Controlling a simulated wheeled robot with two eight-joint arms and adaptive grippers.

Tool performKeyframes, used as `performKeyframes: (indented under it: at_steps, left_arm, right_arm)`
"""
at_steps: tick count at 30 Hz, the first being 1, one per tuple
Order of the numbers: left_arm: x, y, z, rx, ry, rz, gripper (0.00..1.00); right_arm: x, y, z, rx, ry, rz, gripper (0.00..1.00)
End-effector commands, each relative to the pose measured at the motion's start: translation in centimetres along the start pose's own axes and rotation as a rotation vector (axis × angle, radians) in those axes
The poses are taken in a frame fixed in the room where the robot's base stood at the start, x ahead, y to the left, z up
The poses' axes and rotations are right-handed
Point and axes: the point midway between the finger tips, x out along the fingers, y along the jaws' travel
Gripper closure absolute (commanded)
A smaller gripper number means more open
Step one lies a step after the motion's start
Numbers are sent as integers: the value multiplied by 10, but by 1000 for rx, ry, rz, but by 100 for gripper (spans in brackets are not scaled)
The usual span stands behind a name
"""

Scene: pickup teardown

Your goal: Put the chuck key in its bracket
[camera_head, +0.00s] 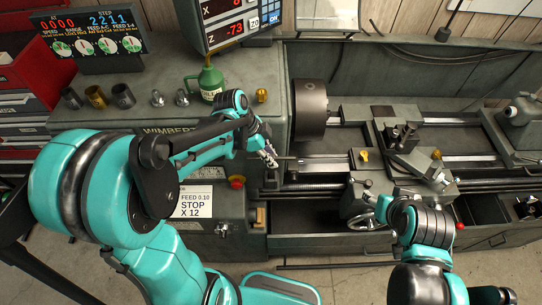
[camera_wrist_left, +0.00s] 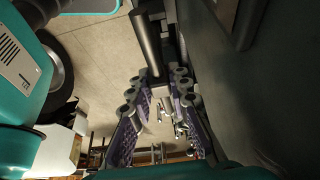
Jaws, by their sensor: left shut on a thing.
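My left gripper (camera_head: 268,157) is at the front right edge of the lathe headstock, below and left of the chuck. In the left wrist view its purple-padded fingers (camera_wrist_left: 160,95) are closed on the chuck key (camera_wrist_left: 148,45). The key shows there as a dark, round bar with a small grey block between the fingertips. In the head view the key is mostly hidden by the gripper and too small to make out. I cannot pick out the bracket with certainty. My right gripper (camera_head: 437,180) is by the lathe carriage, its fingers too small to read.
The dark chuck (camera_head: 310,110) is close above right of my left gripper. A green oil can (camera_head: 208,80) and several sockets (camera_head: 97,96) stand on the headstock top. A red stop button (camera_head: 237,182) is on its front. The carriage handwheel (camera_head: 367,222) sticks out at the front.

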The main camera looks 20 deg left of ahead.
Motion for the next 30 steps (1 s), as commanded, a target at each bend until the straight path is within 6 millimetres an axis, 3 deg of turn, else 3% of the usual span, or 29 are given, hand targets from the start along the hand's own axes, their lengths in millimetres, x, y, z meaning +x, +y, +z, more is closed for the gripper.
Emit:
performKeyframes:
  at_steps: [4, 14, 15, 17, 18, 26, 30]
  left_arm:
    - [9, 0, 4, 0, 0, 0, 100]
    - [10, 0, 4, 0, 0, 0, 100]
    - [10, 0, 4, 0, 0, 0, 77]
    - [10, 0, 4, 0, 0, 0, 61]
    - [10, 0, 4, 0, 0, 0, 58]
    - [10, 0, 4, 0, 0, 0, 58]
    - [0, 0, 4, 0, 0, 0, 58]
  right_arm:
    - [8, 0, 6, 0, 0, 0, 50]
    - [8, 0, 6, 0, 0, 0, 50]
    - [8, 0, 6, 0, 0, 0, 50]
    - [8, 0, 6, 0, 0, 0, 50]
    - [8, 0, 6, 0, 0, 0, 50]
    - [8, 0, 6, 0, 0, 0, 50]
    - [8, 0, 6, 0, 0, 0, 50]
